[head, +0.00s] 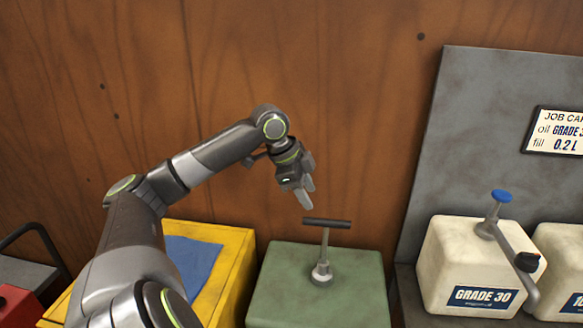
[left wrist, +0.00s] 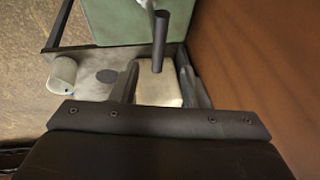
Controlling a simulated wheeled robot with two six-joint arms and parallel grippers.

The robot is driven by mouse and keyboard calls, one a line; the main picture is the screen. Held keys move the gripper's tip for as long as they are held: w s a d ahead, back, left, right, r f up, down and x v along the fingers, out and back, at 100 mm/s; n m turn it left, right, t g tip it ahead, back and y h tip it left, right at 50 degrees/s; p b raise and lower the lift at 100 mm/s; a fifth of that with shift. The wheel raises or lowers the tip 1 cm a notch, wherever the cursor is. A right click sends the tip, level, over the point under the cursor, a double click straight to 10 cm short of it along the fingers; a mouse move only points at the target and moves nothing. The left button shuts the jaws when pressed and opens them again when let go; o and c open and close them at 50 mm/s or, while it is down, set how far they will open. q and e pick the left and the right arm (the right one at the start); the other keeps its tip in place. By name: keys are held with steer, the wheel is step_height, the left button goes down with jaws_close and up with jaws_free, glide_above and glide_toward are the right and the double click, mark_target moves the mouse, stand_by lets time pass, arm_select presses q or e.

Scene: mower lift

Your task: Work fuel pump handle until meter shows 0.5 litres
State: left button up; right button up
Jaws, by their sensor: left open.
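The fuel pump handle is a dark T-bar (head: 327,222) on a metal rod that rises from the top of a green box (head: 318,290). My left gripper (head: 306,186) is open and empty. It points down just above and beside the left end of the bar, apparently apart from it. In the left wrist view, the dark bar (left wrist: 160,38) lines up with the gap between my fingers, with the green box (left wrist: 112,20) beyond. I see no meter or reading in either view. My right gripper is not in view.
A yellow box (head: 235,262) with a blue cloth (head: 193,262) stands left of the green box. A cream GRADE 30 can (head: 450,262) with a blue-topped pump (head: 500,196) stands right. A job card (head: 560,132) hangs on a grey panel. The wooden wall (head: 350,90) stands behind.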

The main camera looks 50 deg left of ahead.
arm_select(q)
steer(key=b+v, duration=0.2)
steer(key=v, duration=0.7)
steer(key=shift+w+f, duration=0.1)
